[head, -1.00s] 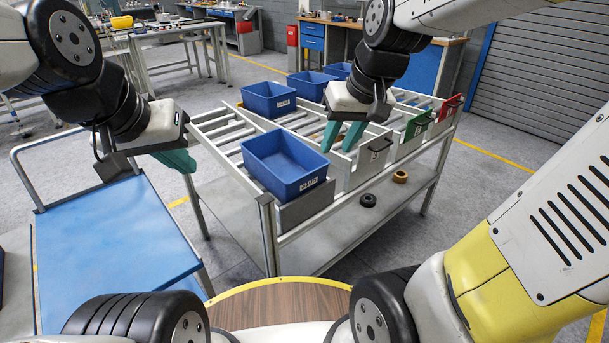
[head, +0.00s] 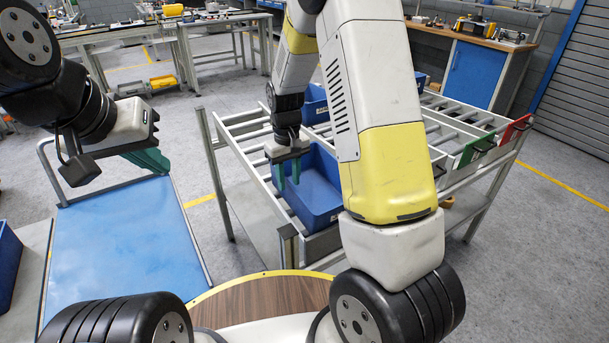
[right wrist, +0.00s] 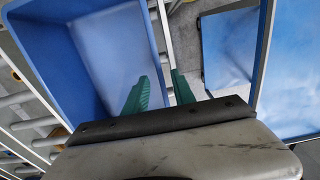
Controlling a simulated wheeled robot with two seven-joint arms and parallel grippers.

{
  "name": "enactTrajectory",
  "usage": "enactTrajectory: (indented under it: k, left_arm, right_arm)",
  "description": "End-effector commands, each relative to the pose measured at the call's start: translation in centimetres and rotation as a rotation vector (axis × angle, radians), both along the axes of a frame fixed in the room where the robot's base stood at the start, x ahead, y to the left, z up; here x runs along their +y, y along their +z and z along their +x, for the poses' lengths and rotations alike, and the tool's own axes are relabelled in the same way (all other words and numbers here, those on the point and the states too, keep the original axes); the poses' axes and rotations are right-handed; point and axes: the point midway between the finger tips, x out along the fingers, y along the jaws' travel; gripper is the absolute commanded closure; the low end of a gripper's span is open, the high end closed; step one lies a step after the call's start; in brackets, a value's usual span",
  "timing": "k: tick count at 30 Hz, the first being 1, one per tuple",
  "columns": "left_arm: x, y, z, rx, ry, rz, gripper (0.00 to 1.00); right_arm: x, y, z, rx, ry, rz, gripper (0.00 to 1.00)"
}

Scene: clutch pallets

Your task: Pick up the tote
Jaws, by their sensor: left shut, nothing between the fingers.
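The blue tote (head: 318,200) sits at the near end of the left lane of the roller rack (head: 226,138). My right forearm hides its right part. My right gripper (head: 288,172) is open and points down at the tote's left wall. In the right wrist view, the open tote (right wrist: 92,45) fills the upper left. One green finger of my right gripper (right wrist: 160,92) is over the tote's inside and the other is outside its wall, with a gap between them. Whether either touches the wall cannot be told. My left gripper (head: 150,160) is shut and empty, over the blue cart.
The blue-topped cart (head: 115,250) stands left of the rack, with a floor gap between. More blue totes (head: 314,103) sit farther back on the rack. A round wooden surface (head: 262,305) is in front of me. A dark blue box (head: 6,265) is at the left edge.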

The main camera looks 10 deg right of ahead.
Motion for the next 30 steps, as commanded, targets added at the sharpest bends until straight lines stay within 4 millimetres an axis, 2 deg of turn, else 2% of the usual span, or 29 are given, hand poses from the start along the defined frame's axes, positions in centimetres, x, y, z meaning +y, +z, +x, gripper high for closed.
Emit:
enactTrajectory:
  k: [6, 9, 17, 22, 30]
  left_arm:
    - [0.0, 0.0, 0.0, 0.0, 0.0, 0.0, 1.0]
    - [0.0, 0.0, 0.0, 0.0, 0.0, 0.0, 1.0]
    - [0.0, 0.0, 0.0, 0.0, 0.0, 0.0, 1.0]
    - [0.0, 0.0, 0.0, 0.0, 0.0, 0.0, 1.0]
    - [0.0, 0.0, 0.0, 0.0, 0.0, 0.0, 1.0]
  right_arm:
    - [0.0, -3.4, -0.1, 0.004, -0.001, 0.0, 0.69]
    - [0.0, -4.3, -0.1, 0.001, 0.0, 0.001, 0.69]
    - [0.0, -4.7, 0.0, -0.002, 0.0, 0.002, 0.69]
    - [0.0, -4.6, 0.0, -0.002, -0.001, 0.002, 0.98]
    - [0.0, -4.6, 0.0, 0.0, -0.001, 0.002, 1.0]
